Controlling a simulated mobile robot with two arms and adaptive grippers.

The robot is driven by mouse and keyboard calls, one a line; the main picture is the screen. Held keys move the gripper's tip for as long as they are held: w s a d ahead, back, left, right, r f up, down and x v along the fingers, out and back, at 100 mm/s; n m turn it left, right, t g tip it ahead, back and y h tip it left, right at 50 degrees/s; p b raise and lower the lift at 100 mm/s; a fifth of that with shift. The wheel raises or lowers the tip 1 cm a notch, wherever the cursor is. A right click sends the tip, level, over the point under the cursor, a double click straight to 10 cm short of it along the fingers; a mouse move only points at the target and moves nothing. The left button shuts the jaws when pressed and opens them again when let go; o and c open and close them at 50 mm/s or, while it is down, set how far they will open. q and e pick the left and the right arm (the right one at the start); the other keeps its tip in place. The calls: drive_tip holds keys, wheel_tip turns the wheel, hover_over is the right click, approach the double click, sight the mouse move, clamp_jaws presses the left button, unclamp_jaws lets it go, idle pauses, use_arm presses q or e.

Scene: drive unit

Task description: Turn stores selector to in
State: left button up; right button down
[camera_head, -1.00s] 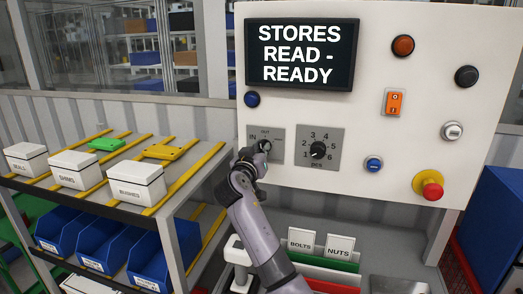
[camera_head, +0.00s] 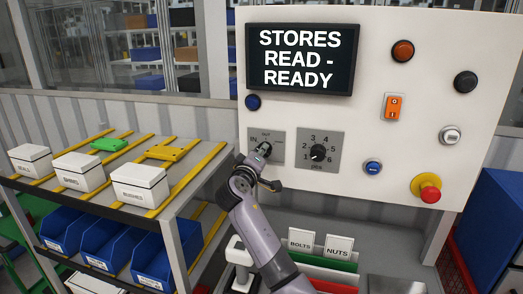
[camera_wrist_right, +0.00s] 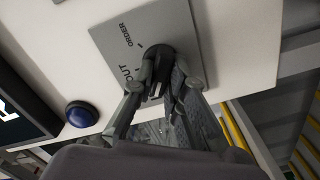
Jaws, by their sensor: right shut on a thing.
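The stores selector is a dark knob on a small grey plate (camera_head: 278,147) on the white panel, left of the numbered dial. IN shows at the plate's left and OUT at its top. In the right wrist view the knob (camera_wrist_right: 157,52) sits on the plate (camera_wrist_right: 182,22), with ORDER and OUT readable. My right gripper (camera_head: 263,150) is shut on the knob; its two fingers (camera_wrist_right: 163,78) lie on either side of it. The fingers partly hide the knob, and I cannot tell which label it points to. My left gripper is not in view.
The screen (camera_head: 301,58) reads STORES READ - READY. The numbered dial (camera_head: 318,153) is close to the right of the selector. A blue button (camera_head: 253,102) is above it. A shelf with labelled white boxes (camera_head: 141,186) stands left; file bins (camera_head: 338,247) are below.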

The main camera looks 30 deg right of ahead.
drive_tip(key=shift+n, duration=0.4)
drive_tip(key=c, duration=1.6)
unclamp_jaws()
drive_tip(key=v, duration=1.2)
